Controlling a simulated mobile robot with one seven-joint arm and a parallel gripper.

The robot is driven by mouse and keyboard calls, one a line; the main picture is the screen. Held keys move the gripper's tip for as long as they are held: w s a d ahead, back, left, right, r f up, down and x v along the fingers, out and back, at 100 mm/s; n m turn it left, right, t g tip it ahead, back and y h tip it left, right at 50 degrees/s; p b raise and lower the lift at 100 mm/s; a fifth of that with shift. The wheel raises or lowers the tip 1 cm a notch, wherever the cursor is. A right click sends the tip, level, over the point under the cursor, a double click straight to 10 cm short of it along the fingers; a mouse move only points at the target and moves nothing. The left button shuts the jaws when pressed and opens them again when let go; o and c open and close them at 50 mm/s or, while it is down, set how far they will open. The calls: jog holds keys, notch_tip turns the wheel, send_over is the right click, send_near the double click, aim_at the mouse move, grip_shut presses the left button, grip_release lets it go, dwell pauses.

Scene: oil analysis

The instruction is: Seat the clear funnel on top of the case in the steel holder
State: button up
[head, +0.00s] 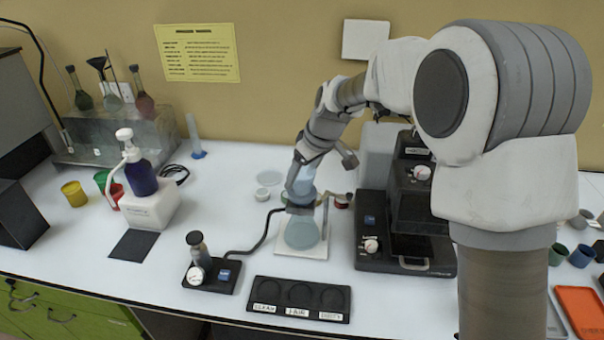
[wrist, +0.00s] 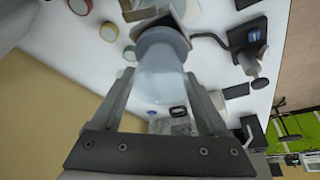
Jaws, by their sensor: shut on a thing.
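My gripper (head: 302,182) is shut on the clear funnel (head: 303,191), a bluish see-through piece. In the wrist view the funnel (wrist: 160,72) lies between my two fingers. In the head view it is above the steel holder (head: 299,210), lined up with a round flask (head: 302,234) on a white base. The case is hidden or too small to make out. In the wrist view a dark square part (wrist: 160,20) lies just beyond the funnel's far end. I cannot tell whether the funnel touches what is below it.
A black instrument (head: 405,225) stands close on the right. A small black pump unit (head: 209,275) with a hose is at front left, and a black three-well tray (head: 298,300) is in front. A clear dish (head: 270,178) lies behind. The table between the pump bottle (head: 140,175) and the holder is mostly free.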

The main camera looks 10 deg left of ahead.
jog(key=shift+f, duration=0.1)
dwell(0.3)
jog(key=o, duration=1.2)
jog(key=shift+o, duration=0.2)
notch_tip(320, 180, up, 7)
jog(key=p, duration=0.4)
